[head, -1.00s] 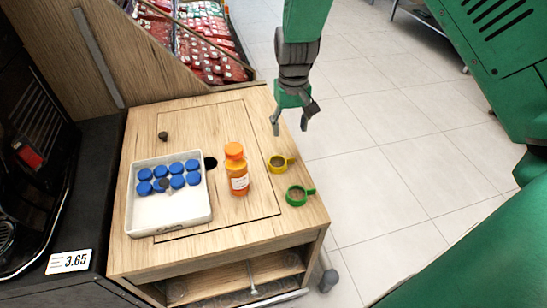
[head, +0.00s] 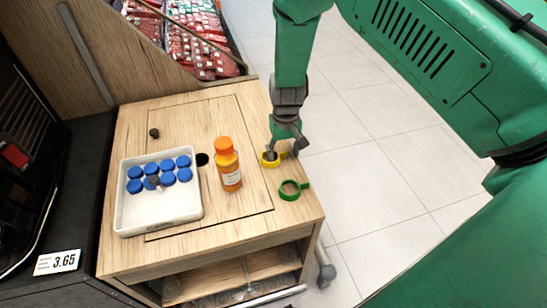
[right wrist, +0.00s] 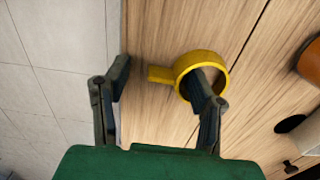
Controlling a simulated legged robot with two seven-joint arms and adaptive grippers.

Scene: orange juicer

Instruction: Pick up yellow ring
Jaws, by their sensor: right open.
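The yellow ring (head: 266,163) with a short handle lies on the right side of the wooden cart top, behind the green ring. My right gripper (head: 285,150) is open and points down at it. In the right wrist view, the open right gripper (right wrist: 163,76) straddles the handle side of the yellow ring (right wrist: 159,74). One finger is over or inside the ring's hole, and the other is past the handle's end near the cart edge. I cannot tell whether either finger touches the ring. My left gripper is not in view.
A green ring (head: 304,185) lies just in front of the yellow one. An orange bottle (head: 230,170) stands to the left. A white tray (head: 150,218) holds several blue-capped items. A dark hole (head: 202,159) is in the cart top (head: 235,230); the cart's right edge is close.

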